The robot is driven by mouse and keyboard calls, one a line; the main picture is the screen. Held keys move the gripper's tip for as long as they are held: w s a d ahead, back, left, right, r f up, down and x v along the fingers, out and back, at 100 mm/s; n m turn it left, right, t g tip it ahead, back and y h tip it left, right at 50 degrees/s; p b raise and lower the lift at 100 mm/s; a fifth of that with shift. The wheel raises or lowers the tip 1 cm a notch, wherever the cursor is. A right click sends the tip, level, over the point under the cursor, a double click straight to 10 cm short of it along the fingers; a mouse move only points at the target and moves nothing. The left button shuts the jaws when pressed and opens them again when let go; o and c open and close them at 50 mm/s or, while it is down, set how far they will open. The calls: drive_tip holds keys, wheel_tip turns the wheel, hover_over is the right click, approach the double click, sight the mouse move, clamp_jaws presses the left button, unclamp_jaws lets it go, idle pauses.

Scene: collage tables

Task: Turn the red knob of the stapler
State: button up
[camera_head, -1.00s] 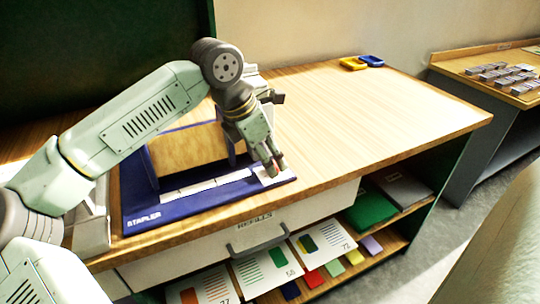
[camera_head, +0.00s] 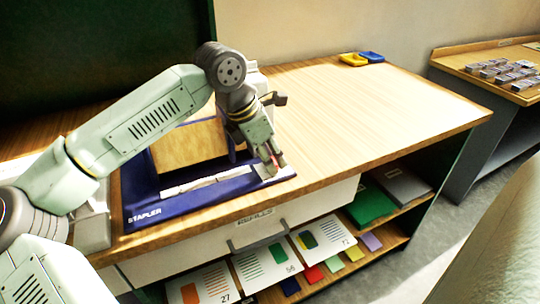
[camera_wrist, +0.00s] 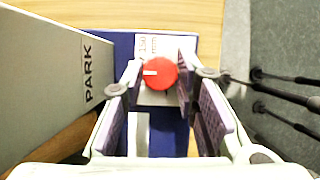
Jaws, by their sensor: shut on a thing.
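The stapler's blue base (camera_head: 215,197), lettered STAPLER, lies on the wooden table near its front edge. My gripper (camera_head: 271,169) points down at the base's right end. The red knob (camera_wrist: 158,73) shows in the wrist view, round, with a white mark pointing left, on a pale plate (camera_wrist: 152,97) with partly hidden markings. My fingers stand on either side of the knob and are shut on it. In the head view the fingers mostly hide the knob.
A grey panel lettered PARK (camera_wrist: 50,85) stands close left of my fingers in the wrist view. A drawer with a handle (camera_head: 258,241) and shelves are below the tabletop. The table's right side is clear; yellow and blue items (camera_head: 353,59) lie at the back.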

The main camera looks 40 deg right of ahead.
clamp_jaws()
drive_tip(key=shift+f+b, duration=0.1)
drive_tip(key=shift+b, duration=0.25)
